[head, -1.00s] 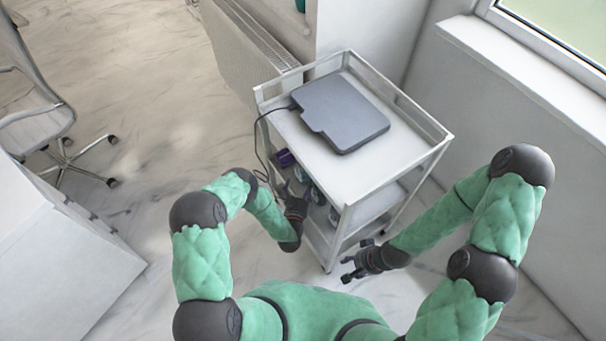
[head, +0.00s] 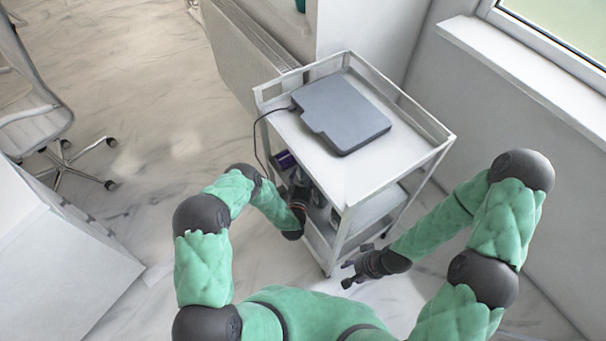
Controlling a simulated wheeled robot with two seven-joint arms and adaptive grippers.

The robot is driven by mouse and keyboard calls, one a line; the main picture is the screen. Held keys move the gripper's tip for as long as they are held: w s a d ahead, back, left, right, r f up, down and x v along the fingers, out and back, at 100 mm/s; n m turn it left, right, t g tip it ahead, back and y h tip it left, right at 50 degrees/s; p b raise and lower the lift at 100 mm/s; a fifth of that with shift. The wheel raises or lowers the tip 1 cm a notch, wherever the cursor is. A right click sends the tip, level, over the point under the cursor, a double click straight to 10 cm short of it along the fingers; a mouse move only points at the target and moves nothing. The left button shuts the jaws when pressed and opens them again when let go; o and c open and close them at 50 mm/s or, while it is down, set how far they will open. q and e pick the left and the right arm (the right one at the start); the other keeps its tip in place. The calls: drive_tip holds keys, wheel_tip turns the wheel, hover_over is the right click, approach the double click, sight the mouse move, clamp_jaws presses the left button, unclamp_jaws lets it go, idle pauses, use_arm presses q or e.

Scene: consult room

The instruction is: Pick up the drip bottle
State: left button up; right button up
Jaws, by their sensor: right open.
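A white trolley (head: 345,178) stands ahead of me, with small items on its shelf below the top. I cannot tell for sure which item is the drip bottle. My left gripper (head: 300,182) is at the trolley's near left side, at the height of that shelf, close to these items. Its fingers are too small and dark to show whether they are open or hold anything. My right gripper (head: 350,273) is open and empty, low in front of the trolley's near corner.
A flat grey device (head: 341,112) with a black cable lies on the trolley's top. A radiator (head: 245,55) is behind it, and a wall with a window sill (head: 520,75) is at the right. A wheeled chair (head: 35,125) and white cabinet (head: 70,245) stand left. Floor between is clear.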

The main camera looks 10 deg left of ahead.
use_arm(q)
drive_tip(key=c, duration=0.6)
drive_tip(key=shift+r, duration=0.1)
